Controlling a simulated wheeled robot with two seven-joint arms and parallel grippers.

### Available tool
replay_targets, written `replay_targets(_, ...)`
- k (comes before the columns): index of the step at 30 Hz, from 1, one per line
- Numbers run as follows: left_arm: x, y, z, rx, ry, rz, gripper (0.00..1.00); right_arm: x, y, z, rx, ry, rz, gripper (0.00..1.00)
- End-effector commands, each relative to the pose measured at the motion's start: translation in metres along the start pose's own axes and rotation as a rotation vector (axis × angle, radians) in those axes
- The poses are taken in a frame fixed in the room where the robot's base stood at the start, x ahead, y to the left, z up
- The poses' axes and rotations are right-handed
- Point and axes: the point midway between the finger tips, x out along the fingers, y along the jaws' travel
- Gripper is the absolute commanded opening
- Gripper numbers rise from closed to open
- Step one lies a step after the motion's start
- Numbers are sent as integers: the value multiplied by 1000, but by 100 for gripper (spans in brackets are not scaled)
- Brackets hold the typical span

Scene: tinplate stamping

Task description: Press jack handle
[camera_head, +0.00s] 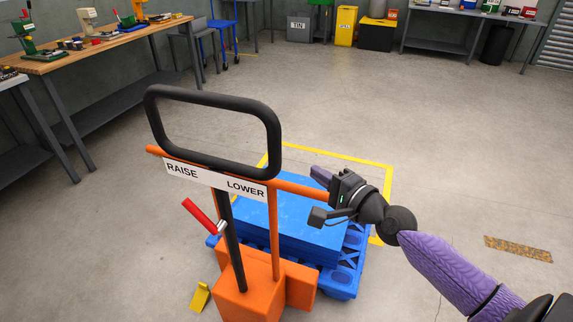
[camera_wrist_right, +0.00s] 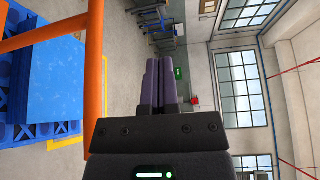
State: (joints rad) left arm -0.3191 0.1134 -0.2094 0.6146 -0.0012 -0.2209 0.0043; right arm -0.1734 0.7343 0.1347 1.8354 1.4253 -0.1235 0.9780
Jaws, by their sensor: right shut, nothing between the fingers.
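The pallet jack stands in front of me with an orange frame (camera_head: 276,240). Its black loop handle (camera_head: 212,97) stands up over a white label reading RAISE and LOWER (camera_head: 215,180). A red-gripped lever (camera_head: 199,215) sticks out low on the left of the black shaft. My right gripper (camera_head: 319,174) is shut and empty, to the right of the loop, by the right end of the orange crossbar. In the right wrist view its purple fingers (camera_wrist_right: 159,75) lie together, with the orange frame (camera_wrist_right: 95,80) left of them. My left gripper is not in view.
A blue stack (camera_head: 255,222) sits on a blue pallet (camera_head: 345,280) behind the jack, within a yellow floor outline (camera_head: 388,185). A yellow wedge (camera_head: 200,297) lies at the jack's lower left. Workbenches line the left and back. The floor to the right is mostly clear.

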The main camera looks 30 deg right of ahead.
Motion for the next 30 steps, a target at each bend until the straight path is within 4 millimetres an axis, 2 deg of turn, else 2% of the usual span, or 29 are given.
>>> replay_targets(2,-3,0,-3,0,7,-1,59,18,-3,0,0,1,-6,0)
replay_targets(9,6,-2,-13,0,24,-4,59,70,1,0,-2,0,-1,0)
replay_targets(12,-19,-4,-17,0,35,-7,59,63,-7,18,2,-2,1,0)
replay_targets(15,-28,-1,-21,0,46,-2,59,58,-5,30,0,-2,1,0)
replay_targets(20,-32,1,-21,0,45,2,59,55,-1,38,-1,0,0,0)
replay_targets(30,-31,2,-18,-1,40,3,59,54,1,39,-3,0,0,0)
